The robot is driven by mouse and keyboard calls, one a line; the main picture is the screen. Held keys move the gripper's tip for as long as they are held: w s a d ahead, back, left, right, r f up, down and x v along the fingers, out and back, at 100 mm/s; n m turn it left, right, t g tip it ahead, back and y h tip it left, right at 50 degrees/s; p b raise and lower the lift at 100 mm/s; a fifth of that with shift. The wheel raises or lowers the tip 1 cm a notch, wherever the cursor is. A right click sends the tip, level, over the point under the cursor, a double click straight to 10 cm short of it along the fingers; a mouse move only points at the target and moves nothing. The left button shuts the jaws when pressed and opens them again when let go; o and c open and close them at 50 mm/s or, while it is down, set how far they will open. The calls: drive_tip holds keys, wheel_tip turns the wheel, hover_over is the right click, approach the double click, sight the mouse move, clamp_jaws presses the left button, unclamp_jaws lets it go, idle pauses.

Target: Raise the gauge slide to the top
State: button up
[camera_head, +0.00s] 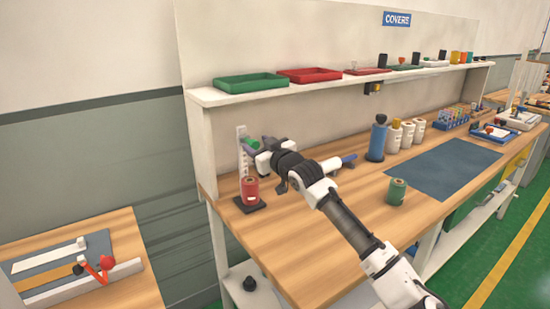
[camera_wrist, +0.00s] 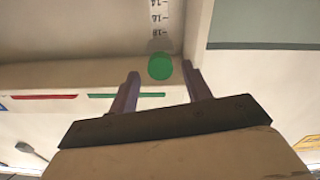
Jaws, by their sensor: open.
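The numbered scale (camera_wrist: 160,18) shows above the knob in that view. I cannot tell whether a finger touches the knob.
A red cylinder (camera_head: 250,190) on a black base stands on the bench just below the gauge. A shelf (camera_head: 330,85) with green (camera_head: 250,83) and red (camera_head: 310,75) trays runs above. A blue bottle (camera_head: 377,142) and a green cylinder (camera_head: 397,191) stand to the right.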

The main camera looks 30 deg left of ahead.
drive_tip(key=b+v, duration=0.3)
drive_tip(key=v, duration=0.8)
drive_tip(key=shift+d, duration=0.3)
